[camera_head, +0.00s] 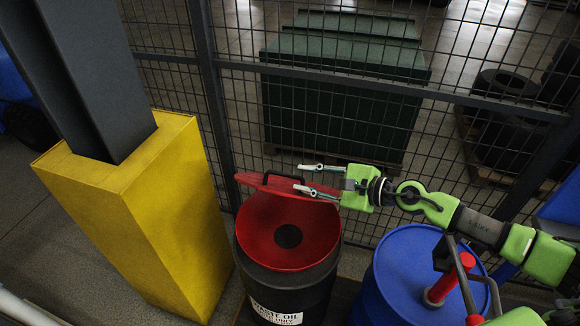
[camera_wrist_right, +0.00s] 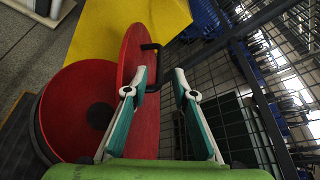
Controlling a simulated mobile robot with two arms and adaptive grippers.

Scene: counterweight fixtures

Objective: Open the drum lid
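The black drum (camera_head: 290,289) has a red funnel top (camera_head: 262,231) with a dark round hole in its middle. Its red lid (camera_head: 255,181) stands raised at the back, nearly edge-on in the head view, and the funnel is uncovered. In the right wrist view, the lid (camera_wrist_right: 142,122) is tilted up beside the funnel (camera_wrist_right: 75,105). A black handle (camera_wrist_right: 157,68) sticks out from the lid's face. My right gripper (camera_wrist_right: 160,71) is open, with the handle close to its left fingertip; I cannot tell whether they touch. My left gripper is not in view.
A blue drum (camera_head: 405,262) with a red-handled fitting (camera_head: 447,280) stands right of the black drum, under my right arm. A yellow post guard (camera_head: 150,220) stands at left. A mesh fence (camera_head: 330,72) runs close behind the drums, with a green bin (camera_head: 335,115) beyond.

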